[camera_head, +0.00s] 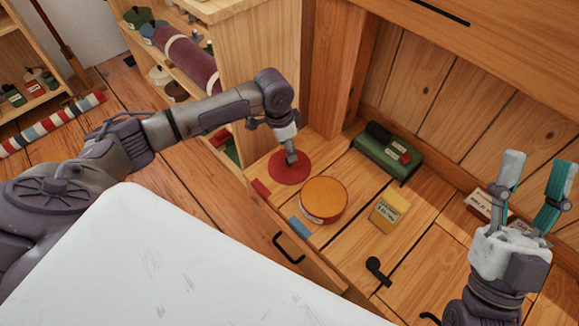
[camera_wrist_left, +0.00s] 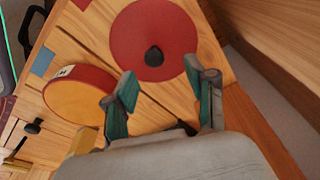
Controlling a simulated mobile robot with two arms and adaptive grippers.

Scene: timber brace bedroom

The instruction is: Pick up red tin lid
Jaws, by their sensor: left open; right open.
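The red tin lid (camera_head: 283,172) is a flat red disc lying on the wooden cabinet top near its left end. In the left wrist view the lid (camera_wrist_left: 140,30) shows a dark knob at its middle. My left gripper (camera_head: 291,158) is over the lid and partly hides it in the head view. In the left wrist view its fingers (camera_wrist_left: 160,70) are apart, with the knob just beyond the gap between the tips and nothing held. My right gripper (camera_head: 538,163) is open and empty at the right, its fingers pointing up.
A round tin with an orange top (camera_head: 324,197) and red side stands close beside the lid. A yellow packet (camera_head: 389,209) and a green case (camera_head: 388,152) are farther right. A wooden post (camera_head: 333,75) and shelf unit (camera_head: 262,70) rise behind the lid.

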